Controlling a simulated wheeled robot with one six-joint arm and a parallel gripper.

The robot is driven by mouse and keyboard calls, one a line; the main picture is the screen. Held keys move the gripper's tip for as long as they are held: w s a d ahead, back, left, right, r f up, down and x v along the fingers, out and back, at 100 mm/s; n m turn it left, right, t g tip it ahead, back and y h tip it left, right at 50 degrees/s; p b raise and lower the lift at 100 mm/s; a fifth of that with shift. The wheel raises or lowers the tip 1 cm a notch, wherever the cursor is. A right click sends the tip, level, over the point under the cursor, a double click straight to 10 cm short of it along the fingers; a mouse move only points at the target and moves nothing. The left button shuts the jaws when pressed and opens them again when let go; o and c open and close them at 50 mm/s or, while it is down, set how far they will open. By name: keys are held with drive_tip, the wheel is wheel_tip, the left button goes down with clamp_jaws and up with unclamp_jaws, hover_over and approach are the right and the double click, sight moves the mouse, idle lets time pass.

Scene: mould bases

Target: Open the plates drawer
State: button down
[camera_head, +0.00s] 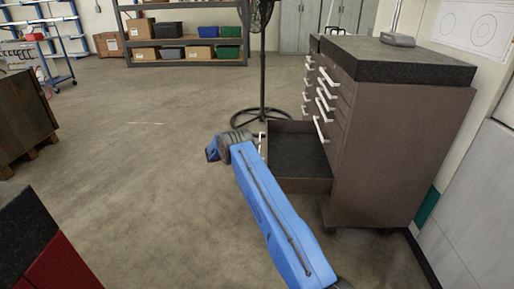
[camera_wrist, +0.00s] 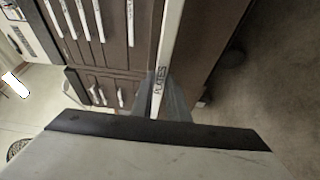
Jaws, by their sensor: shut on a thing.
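The plates drawer (camera_head: 297,150) is the bottom drawer of a brown cabinet with a dark top. It stands pulled well out, and its dark inside looks empty in the head view. Its white handle (camera_wrist: 171,45), lettered PLATES, runs up through the wrist view. My gripper (camera_wrist: 165,102) is shut on this handle. In the head view the handle's top (camera_head: 263,139) shows just beside my wrist, and my fingers are hidden there.
The cabinet (camera_head: 395,150) has several shut drawers with white handles above the open one. A fan stand (camera_head: 262,115) stands close behind the drawer. Open floor (camera_head: 150,150) lies to the left. A red cabinet (camera_head: 60,262) is at the lower left.

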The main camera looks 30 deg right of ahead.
drive_tip(key=shift+f, duration=0.1)
drive_tip(key=c, duration=1.7)
unclamp_jaws()
drive_tip(key=w+a, duration=0.1)
drive_tip(key=a, duration=1)
drive_tip(key=w+a, duration=0.1)
drive_tip(key=a, duration=0.5)
drive_tip(key=shift+w+a, duration=0.15)
drive_tip(key=shift+w, duration=0.2)
